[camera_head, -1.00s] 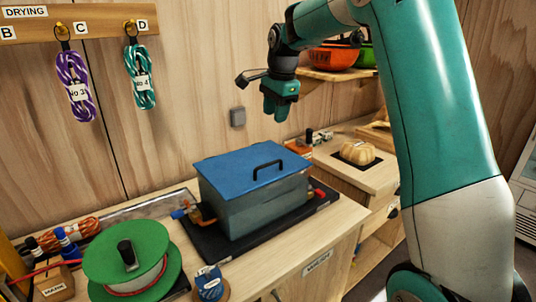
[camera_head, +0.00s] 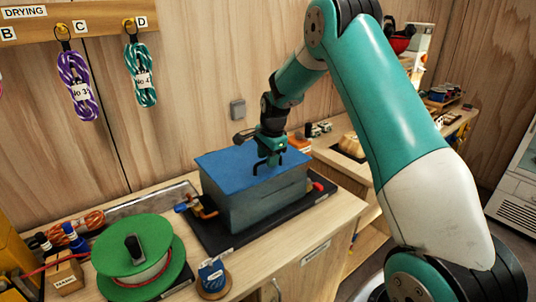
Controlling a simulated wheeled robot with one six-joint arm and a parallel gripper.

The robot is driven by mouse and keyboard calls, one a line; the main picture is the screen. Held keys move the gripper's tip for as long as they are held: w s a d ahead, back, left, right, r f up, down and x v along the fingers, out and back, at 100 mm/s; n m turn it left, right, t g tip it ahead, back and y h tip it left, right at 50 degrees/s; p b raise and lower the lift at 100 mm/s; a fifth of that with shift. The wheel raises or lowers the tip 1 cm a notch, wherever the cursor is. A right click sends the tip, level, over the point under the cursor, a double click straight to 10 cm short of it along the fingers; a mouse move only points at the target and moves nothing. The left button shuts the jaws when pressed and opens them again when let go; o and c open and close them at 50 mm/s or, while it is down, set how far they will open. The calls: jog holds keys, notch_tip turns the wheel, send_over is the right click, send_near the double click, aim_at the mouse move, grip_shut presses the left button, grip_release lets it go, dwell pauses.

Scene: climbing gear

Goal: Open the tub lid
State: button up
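The grey tub (camera_head: 262,206) stands on a black mat on the wooden counter. Its flat blue lid (camera_head: 224,166) lies closed on top. My gripper (camera_head: 267,164) points down over the right-hand part of the lid, at the black handle. The gripper covers much of the handle, and its fingers and the handle are hard to tell apart. I cannot tell whether the fingers touch the handle or have closed on it.
A green reel (camera_head: 137,285) stands front left on the counter, with a blue spool (camera_head: 212,278) beside it. Coiled ropes (camera_head: 77,86) hang on the wall behind. An orange-and-brass fitting (camera_head: 205,208) sits at the tub's left, and a red one (camera_head: 318,186) at its right.

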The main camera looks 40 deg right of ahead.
grip_shut()
jog(key=shift+r, duration=0.15)
